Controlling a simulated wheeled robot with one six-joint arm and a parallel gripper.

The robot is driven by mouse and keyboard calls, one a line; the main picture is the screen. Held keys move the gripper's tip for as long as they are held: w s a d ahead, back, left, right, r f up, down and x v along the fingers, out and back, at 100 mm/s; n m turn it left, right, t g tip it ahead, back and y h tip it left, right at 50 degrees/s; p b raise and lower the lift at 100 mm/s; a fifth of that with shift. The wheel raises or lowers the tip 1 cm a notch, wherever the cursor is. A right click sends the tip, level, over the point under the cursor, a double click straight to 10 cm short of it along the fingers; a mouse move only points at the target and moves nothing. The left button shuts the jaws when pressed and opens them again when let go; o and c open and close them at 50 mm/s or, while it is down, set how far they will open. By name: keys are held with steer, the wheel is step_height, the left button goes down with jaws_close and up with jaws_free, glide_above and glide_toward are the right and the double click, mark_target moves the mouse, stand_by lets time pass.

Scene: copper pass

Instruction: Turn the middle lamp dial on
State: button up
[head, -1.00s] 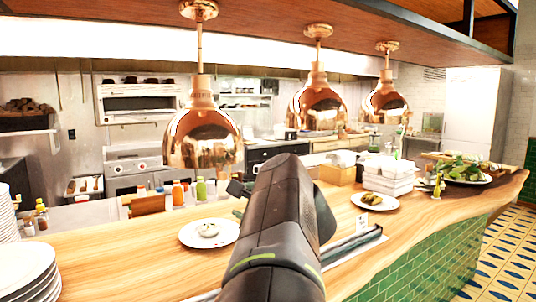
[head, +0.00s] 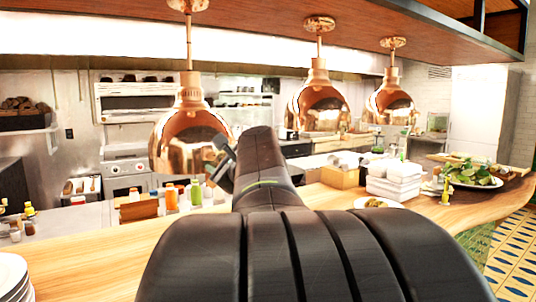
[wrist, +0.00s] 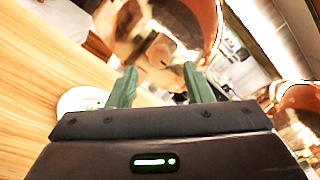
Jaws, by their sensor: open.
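Three copper heat lamps hang in a row over the counter: the left lamp (head: 186,142), the middle lamp (head: 318,108) and the right lamp (head: 391,104). I cannot make out a lamp dial clearly in either view. My gripper (head: 219,162) is beside the right side of the left lamp's shade in the head view, left of the middle lamp. In the wrist view my gripper (wrist: 160,86) has its two green fingers apart with nothing between them. A large copper shade (wrist: 200,25) fills the space beyond the fingertips; whether they touch it I cannot tell.
The wooden counter (head: 90,262) runs below the lamps. Stacked plates (head: 12,278) stand at its left, bottles (head: 171,196) behind it, and white containers (head: 394,180) and a plate of greens (head: 470,176) to the right. My arm hides the counter's middle.

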mark_target(212, 156)
steer(key=shift+x, duration=1.8)
steer(key=c, duration=1)
